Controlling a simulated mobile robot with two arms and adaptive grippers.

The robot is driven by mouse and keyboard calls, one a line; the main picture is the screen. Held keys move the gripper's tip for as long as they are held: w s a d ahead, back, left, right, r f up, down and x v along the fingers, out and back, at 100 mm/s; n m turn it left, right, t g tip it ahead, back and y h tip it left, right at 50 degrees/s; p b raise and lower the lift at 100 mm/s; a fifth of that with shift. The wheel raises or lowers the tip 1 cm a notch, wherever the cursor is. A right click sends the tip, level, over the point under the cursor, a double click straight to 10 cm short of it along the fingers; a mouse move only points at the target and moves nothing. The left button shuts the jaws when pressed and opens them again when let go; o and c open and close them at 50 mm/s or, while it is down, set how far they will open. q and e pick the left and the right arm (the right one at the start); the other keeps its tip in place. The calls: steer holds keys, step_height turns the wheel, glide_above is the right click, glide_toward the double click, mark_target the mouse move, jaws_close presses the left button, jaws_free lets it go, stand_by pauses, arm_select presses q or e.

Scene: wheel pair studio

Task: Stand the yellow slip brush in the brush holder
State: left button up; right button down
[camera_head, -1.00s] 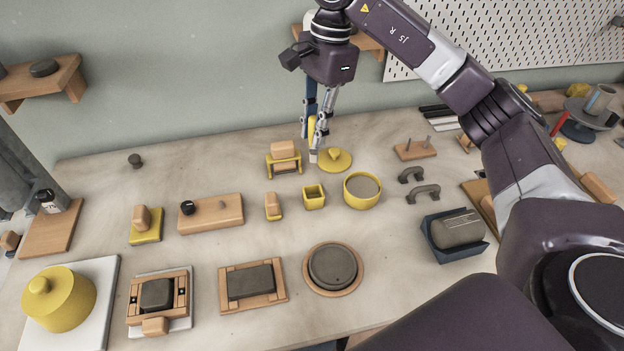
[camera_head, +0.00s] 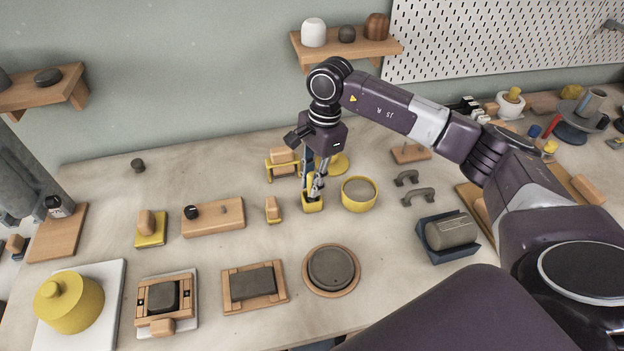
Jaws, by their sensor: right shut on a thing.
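The brush holder (camera_head: 313,207) is a small square yellow cup standing on the table, left of the round yellow bowl. My right gripper (camera_head: 314,190) points down right at the holder's mouth and is shut on the yellow slip brush (camera_head: 309,184). Only a bit of the yellow brush shows between the fingers. The fingers and the holder's walls hide its lower end, so I cannot tell how deep it sits in the holder. My left gripper is out of view.
The yellow bowl (camera_head: 359,194) stands close on the right of the holder. A small wood-and-yellow tool (camera_head: 273,209) stands to its left, and a yellow-and-wood stand (camera_head: 283,166) is behind. The table in front of the holder has some bare room.

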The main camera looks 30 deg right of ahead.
steer(key=c, duration=2.3)
jaws_free()
steer(key=shift+f, duration=0.15)
steer(key=o, duration=0.5)
